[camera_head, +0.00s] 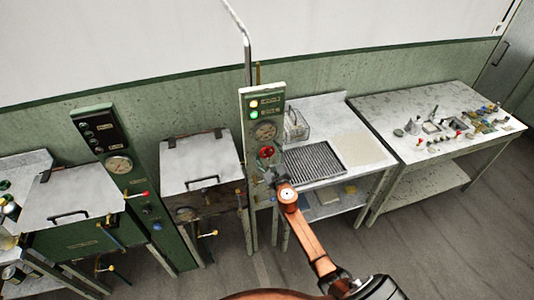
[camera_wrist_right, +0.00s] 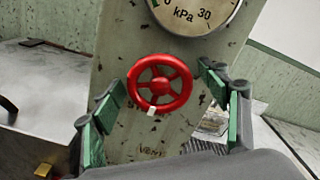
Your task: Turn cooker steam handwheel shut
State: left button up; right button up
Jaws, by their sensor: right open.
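The red handwheel (camera_head: 266,152) is on the front of the pale green control column (camera_head: 249,175), below a round gauge (camera_head: 264,131). In the right wrist view the handwheel (camera_wrist_right: 145,76) faces the camera, with a small white mark on its lower rim. My right gripper (camera_head: 271,175) is just below and in front of the wheel in the head view. In the wrist view my right gripper (camera_wrist_right: 158,97) is open, its green-padded fingers apart on either side of the wheel, with visible gaps and nothing between the pads gripped. My left gripper is not in view.
A lidded steel basin (camera_head: 200,160) stands left of the column. A second, dark-topped column (camera_head: 105,135) with a gauge is farther left. A bench with a dark grate (camera_head: 317,163) is right of the column, and a cluttered table (camera_head: 385,112) beyond it.

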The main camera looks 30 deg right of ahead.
jog(key=shift+c, duration=0.3)
jog(key=c, duration=1.1)
